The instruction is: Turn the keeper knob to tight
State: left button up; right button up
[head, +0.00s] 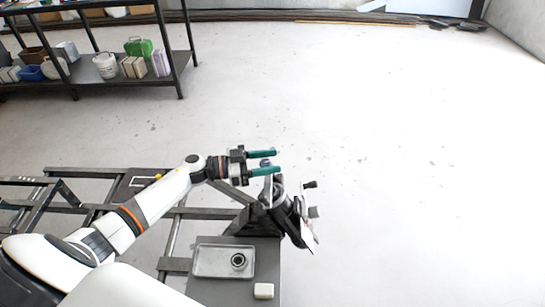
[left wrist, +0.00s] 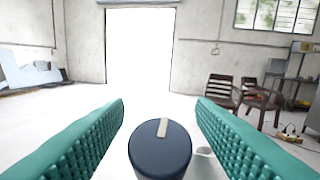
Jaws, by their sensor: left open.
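The keeper knob (left wrist: 160,150) is a dark round cap with a beige pointer mark on top. In the left wrist view it sits low in the middle, between the two teal fingers. In the head view the knob (head: 265,163) shows small and bluish at the top of the spring suspension assembly (head: 280,198), which leans on a dark stand. My left gripper (head: 263,162) is open, with one finger on each side of the knob. In the left wrist view a gap shows on both sides of the knob. My right gripper is not in view.
A grey tray (head: 212,262) with a dark ring (head: 238,261) in it lies on the bench below the assembly. A white block (head: 264,291) is beside it. A shelf rack (head: 120,70) stands at the back left. The floor to the right is clear.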

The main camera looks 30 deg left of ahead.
pick_arm(q)
jog(key=shift+w+d, duration=0.35)
jog(key=shift+d, duration=0.15)
jog(key=c, duration=1)
jog(key=shift+o, duration=0.2)
jog(key=shift+f+m+g+h+b, duration=0.2)
jog(key=shift+m+g+h+b, duration=0.2)
jog(key=shift+m+g+b, duration=0.45)
jog(key=m+g+b, duration=0.3)
jog(key=m+g+h+b, duration=0.1)
jog(key=m+g+b, duration=0.2)
jog(key=b, duration=0.1)
jog(key=s+m+g+h+b, duration=0.1)
jog(key=m+g+b, duration=0.2)
jog(key=g+b, duration=0.1)
jog(key=shift+s+d+f+m, duration=0.1)
jog(key=shift+d+m, duration=0.05)
jog(key=shift+m, duration=0.1)
jog(key=shift+s+m+g+y+b, duration=0.25)
jog(key=shift+m+g+y+b, duration=0.15)
jog(key=shift+m+g+b, duration=0.85)
jog(key=shift+r, duration=0.2)
jog(key=o, duration=1)
jog(key=shift+c, duration=0.2)
